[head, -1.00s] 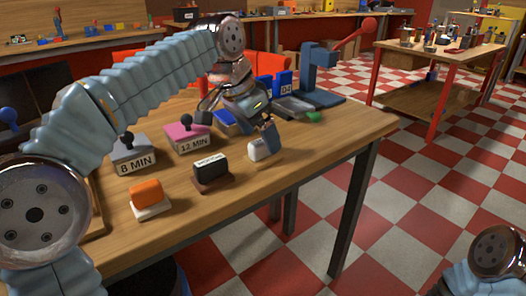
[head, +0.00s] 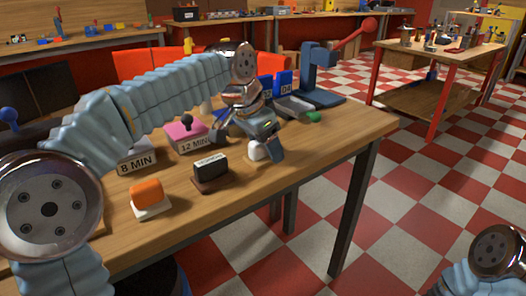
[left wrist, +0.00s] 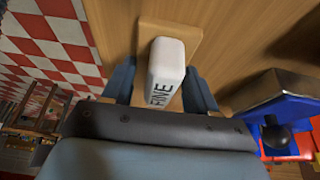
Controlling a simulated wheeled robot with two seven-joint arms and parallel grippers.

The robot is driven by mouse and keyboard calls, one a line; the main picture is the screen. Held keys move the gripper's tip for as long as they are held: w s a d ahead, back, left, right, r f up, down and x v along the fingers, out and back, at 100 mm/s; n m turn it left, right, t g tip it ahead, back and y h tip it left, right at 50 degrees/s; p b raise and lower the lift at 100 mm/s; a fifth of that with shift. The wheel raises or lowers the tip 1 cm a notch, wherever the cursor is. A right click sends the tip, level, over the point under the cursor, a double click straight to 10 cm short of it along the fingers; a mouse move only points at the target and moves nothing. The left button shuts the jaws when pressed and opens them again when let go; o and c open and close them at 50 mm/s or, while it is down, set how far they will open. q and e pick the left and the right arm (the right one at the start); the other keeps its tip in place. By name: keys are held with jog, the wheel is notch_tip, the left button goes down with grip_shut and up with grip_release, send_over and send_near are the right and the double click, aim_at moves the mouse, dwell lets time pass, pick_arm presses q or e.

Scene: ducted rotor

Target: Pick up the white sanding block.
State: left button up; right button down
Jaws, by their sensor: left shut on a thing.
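The white sanding block (head: 257,152) is near the right front edge of the wooden table, partly hidden by my gripper. In the left wrist view the white block (left wrist: 166,66) shows the word FINE, with a tan wooden piece (left wrist: 178,33) at its far end. My left gripper (head: 265,148) is shut on the block, with a blue finger on each side of it in the left wrist view. I cannot tell whether the block is clear of the tabletop. My right gripper is out of view.
A black block on a brown base (head: 210,171) and an orange block on a white base (head: 149,197) stand left of the gripper. Behind are the pink 12 MIN box (head: 186,132), the 8 MIN box (head: 138,160) and a blue press (head: 318,75).

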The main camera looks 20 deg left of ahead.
pick_arm(q)
jog(key=shift+r, duration=0.15)
jog(key=shift+r, duration=0.25)
notch_tip(320, 180, up, 3)
jog(key=shift+s+d+r, duration=0.1)
jog(key=shift+s, duration=0.05)
jog(key=s+d+r, duration=0.3)
jog(key=s+r, duration=0.6)
jog(key=s, duration=0.4)
jog(key=shift+d, duration=0.25)
jog(key=shift+s, duration=0.1)
